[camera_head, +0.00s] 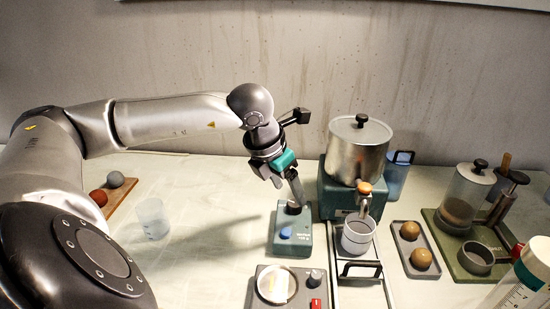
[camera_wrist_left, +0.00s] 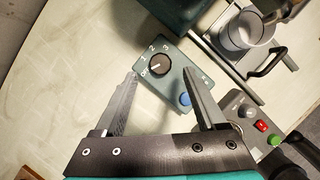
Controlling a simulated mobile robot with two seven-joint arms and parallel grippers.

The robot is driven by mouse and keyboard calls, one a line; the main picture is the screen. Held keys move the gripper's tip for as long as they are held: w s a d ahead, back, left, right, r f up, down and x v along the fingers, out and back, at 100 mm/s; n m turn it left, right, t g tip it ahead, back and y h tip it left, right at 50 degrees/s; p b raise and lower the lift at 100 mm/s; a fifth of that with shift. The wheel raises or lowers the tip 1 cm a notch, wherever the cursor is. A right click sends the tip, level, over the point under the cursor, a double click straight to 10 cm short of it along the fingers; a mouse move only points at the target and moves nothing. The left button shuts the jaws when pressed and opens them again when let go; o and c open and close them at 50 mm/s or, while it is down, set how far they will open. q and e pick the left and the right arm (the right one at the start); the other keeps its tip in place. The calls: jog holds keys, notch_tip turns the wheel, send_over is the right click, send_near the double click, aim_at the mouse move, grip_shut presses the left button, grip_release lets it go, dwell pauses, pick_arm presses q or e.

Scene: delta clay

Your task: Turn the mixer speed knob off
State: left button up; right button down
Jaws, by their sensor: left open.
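The mixer speed control is a small grey-teal box (camera_head: 291,241) on the table. It also shows in the left wrist view (camera_wrist_left: 182,82). It has a black round knob (camera_wrist_left: 160,64) with OFF, 1, 2 and 3 marked around it, and a blue button (camera_wrist_left: 185,99). The knob's white pointer line seems to lie toward the OFF side; I cannot tell its exact setting. My left gripper (camera_wrist_left: 159,74) is open, its fingertips at either side of the knob in the wrist view, with gaps visible. In the head view the gripper (camera_head: 297,197) largely hides the knob. My right gripper is not in view.
A metal pot (camera_head: 356,152) on a teal base stands behind right, with a cup (camera_head: 357,236) under its spout. A device with a round plate and red switch (camera_head: 316,304) sits in front. A clear beaker (camera_head: 152,218) stands left; the table between is clear.

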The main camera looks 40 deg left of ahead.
pick_arm(q)
jog(key=v, duration=1)
jog(key=shift+r, duration=0.3)
